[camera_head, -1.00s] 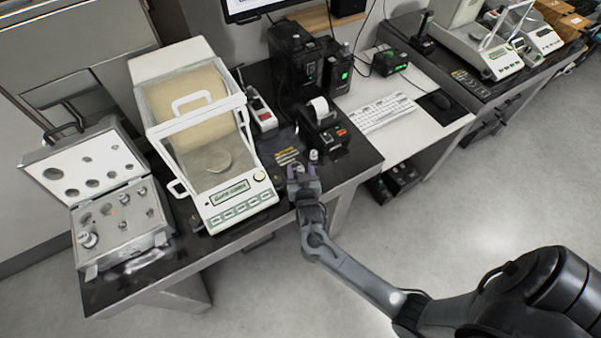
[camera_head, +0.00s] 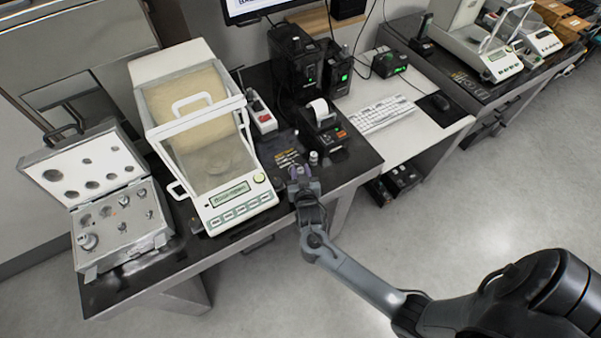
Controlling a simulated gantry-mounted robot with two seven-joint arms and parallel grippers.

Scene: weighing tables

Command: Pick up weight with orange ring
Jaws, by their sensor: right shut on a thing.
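My right gripper (camera_head: 304,180) is at the front edge of the dark weighing table, right of the balance. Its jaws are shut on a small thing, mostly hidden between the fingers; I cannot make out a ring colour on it. A small silvery weight (camera_head: 313,158) stands on the table just beyond the fingertips. An open case of weights (camera_head: 140,238) at the left holds several metal weights, among them a large one (camera_head: 88,241). No orange ring can be told clearly at this size. My left gripper is not in view.
A white balance (camera_head: 238,205) with a clear draft shield stands left of the gripper. A small printer (camera_head: 322,125) and black boxes (camera_head: 292,60) stand behind it. A keyboard (camera_head: 382,114) lies on the white desk to the right. Floor is clear in front.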

